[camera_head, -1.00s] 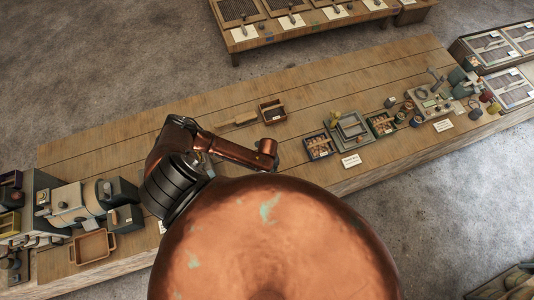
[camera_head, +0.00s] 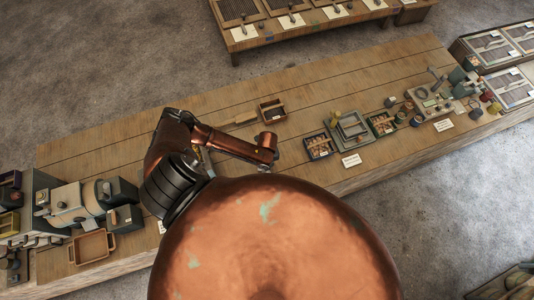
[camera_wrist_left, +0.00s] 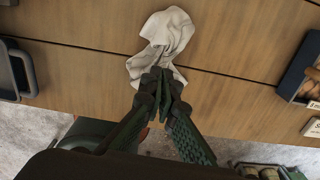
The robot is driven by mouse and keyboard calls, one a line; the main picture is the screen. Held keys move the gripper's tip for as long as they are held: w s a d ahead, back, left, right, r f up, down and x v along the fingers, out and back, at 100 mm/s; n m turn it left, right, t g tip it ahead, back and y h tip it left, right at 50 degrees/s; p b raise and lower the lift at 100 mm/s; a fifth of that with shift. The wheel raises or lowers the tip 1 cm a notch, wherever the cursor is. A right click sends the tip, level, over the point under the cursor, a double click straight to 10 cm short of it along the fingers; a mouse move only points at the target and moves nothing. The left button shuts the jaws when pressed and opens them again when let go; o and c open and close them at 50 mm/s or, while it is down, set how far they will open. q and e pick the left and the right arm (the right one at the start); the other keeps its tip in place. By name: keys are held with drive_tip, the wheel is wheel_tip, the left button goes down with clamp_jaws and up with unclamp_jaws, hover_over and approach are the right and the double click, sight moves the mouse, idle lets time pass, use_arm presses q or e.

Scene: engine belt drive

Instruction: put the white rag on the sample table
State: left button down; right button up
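The white rag (camera_wrist_left: 165,38) is crumpled and shows in the left wrist view against the wooden boards. My left gripper (camera_wrist_left: 162,80) has its fingers close together at the rag's near end and looks shut on it. I cannot tell whether the rag touches the boards. In the head view, the rag and left gripper are hidden behind my copper-coloured body. My right gripper is not in view. A second table (camera_head: 300,36) at the top bears several trays and white cards; I cannot tell whether it is the sample table.
The long wooden workbench (camera_head: 110,140) has bare boards along its far side. A small wooden box (camera_head: 272,111) stands beyond my arm. Trays and parts crowd its right end; a machine (camera_head: 75,203) and a tan tray (camera_head: 92,247) stand at left. Concrete floor separates the tables.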

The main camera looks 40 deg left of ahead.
use_arm(q)
drive_tip(key=shift+f, duration=0.25)
wheel_tip(320, 180, down, 7)
drive_tip(key=b, duration=0.4)
drive_tip(key=shift+b, duration=0.4)
drive_tip(key=shift+r, duration=0.1)
wheel_tip(320, 180, up, 9)
drive_tip(key=p, duration=0.5)
